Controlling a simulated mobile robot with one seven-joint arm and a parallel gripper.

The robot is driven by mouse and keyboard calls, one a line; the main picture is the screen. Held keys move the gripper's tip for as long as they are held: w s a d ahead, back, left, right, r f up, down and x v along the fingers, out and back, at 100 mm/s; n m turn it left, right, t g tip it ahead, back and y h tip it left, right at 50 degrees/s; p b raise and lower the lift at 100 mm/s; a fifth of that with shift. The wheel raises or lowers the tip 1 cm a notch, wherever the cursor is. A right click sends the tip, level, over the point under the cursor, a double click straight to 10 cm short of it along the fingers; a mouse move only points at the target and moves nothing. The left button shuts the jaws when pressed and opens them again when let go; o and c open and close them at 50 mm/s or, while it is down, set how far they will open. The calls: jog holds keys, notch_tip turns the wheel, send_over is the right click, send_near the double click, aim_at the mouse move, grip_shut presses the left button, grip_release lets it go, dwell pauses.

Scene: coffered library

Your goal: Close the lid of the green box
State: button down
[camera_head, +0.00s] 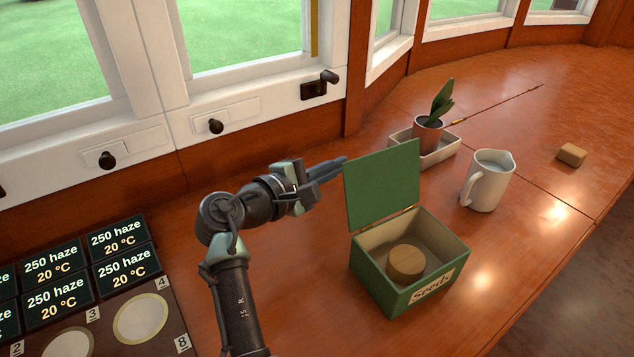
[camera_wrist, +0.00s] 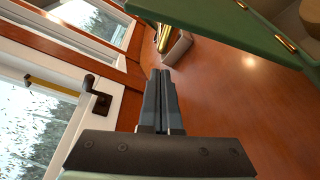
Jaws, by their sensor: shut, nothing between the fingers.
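The green box (camera_head: 385,290) with a "seeds" label stands on the wooden counter. Its green lid (camera_head: 383,186) is open and stands roughly upright on the hinged back edge. A round wooden piece (camera_head: 406,262) sits inside the box. My gripper (camera_head: 343,161) is shut and empty, at the left of the lid near its upper left corner; I cannot tell whether it touches. In the wrist view, my shut gripper fingers (camera_wrist: 161,75) point along the counter toward the window side. The green lid (camera_wrist: 225,28) crosses the upper right there, apart from the fingertips, with brass hinges beside it.
A potted plant (camera_head: 428,130) stands in a pale tray (camera_head: 440,153) behind the box. A white jug (camera_head: 488,182) is to the right, and a small wooden block (camera_head: 571,154) lies farther right. Windows with dark latches (camera_head: 320,86) line the left.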

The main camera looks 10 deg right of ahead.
aim_at(377, 180)
jog(key=shift+s+d+r+b, duration=0.2)
jog(key=shift+s+r, duration=0.2)
jog(key=shift+s, duration=0.25)
jog(key=shift+s+d+r+b, duration=0.1)
jog(key=shift+s+r+b, duration=0.2)
jog(key=shift+s, duration=0.35)
jog(key=shift+r, duration=0.1)
